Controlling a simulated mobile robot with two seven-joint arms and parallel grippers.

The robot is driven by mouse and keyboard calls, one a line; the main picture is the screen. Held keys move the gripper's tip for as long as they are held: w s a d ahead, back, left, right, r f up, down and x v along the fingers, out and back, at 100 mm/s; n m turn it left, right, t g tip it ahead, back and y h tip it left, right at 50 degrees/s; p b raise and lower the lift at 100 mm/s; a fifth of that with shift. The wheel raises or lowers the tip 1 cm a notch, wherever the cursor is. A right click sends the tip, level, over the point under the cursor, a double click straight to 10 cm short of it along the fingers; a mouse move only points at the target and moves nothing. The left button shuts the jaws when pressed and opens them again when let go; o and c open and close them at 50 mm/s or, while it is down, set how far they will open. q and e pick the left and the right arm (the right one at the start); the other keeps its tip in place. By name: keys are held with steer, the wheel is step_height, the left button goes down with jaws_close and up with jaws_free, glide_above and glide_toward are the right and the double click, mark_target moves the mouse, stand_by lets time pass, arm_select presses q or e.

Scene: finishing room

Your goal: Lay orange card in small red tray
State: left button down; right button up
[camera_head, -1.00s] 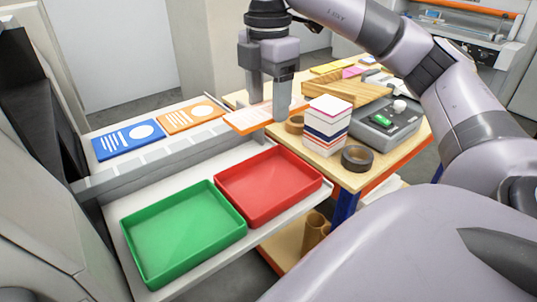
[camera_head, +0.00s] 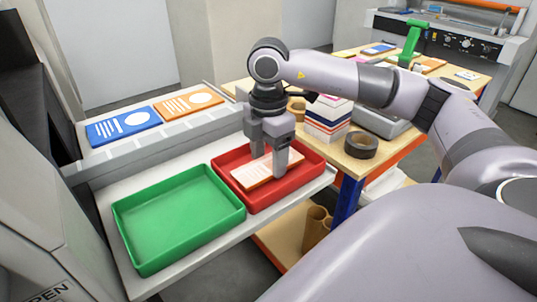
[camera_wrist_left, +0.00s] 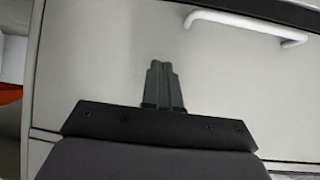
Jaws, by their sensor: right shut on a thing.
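The small red tray (camera_head: 303,187) stands on a pale shelf, right of a green tray. The fingers cover part of the card. My left gripper (camera_wrist_left: 163,88) shows only in the left wrist view, its two fingers together with nothing between them, in front of a pale panel with a white handle.
The green tray (camera_head: 180,219) is empty. A blue card (camera_head: 124,126) and another orange card (camera_head: 189,102) lie on the ledge behind.

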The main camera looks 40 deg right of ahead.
steer(key=shift+f, duration=0.3)
steer(key=shift+f, duration=0.2)
steer(key=o, duration=1)
steer(key=shift+r, duration=0.1)
